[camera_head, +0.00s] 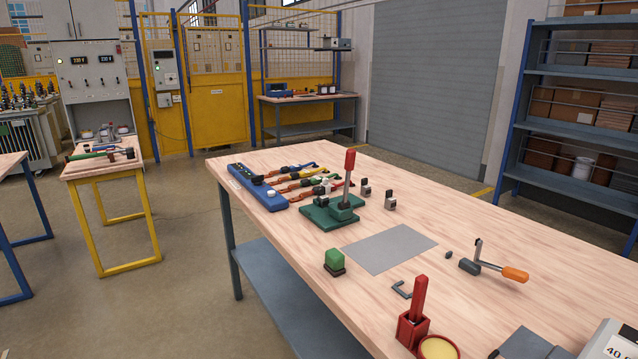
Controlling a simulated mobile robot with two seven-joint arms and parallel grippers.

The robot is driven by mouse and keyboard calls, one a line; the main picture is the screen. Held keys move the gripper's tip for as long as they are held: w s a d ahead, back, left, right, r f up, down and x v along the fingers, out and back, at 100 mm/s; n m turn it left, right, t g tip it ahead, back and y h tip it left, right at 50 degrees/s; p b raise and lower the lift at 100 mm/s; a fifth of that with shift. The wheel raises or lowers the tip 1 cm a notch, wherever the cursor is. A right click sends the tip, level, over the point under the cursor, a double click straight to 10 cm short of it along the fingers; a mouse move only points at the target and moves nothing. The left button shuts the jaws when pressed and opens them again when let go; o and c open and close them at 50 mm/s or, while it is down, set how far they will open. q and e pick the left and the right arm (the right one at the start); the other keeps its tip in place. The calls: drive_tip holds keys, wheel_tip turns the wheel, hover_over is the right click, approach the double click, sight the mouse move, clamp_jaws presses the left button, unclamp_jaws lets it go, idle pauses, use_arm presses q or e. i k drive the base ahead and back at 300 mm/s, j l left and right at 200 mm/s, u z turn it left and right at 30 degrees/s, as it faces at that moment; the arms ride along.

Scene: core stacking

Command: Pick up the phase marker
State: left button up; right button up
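Neither gripper is in view. No object is labelled as the phase marker, and I cannot tell for certain which one it is. An upright red stick (419,299) stands in a red block holder (412,331) near the front edge of the workbench (560,250). A green block with a dark foot (334,260) sits to its left, near the bench's left edge. A small dark piece (448,254) lies right of the grey mat (390,248).
A green fixture (320,216) with a red-tipped lever (348,168) stands behind the mat. A blue block (258,190) with coloured cables is farther back. The mat is clear.

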sight(325, 181)
drive_tip(key=i+j, duration=1)
drive_tip(key=i, duration=0.2)
drive_tip(key=i+j+z, duration=0.25)
drive_tip(key=i+j, duration=0.2)
drive_tip(key=i+j+z, duration=0.25)
drive_tip(key=i+j, duration=0.15)
drive_tip(key=j, duration=0.15)
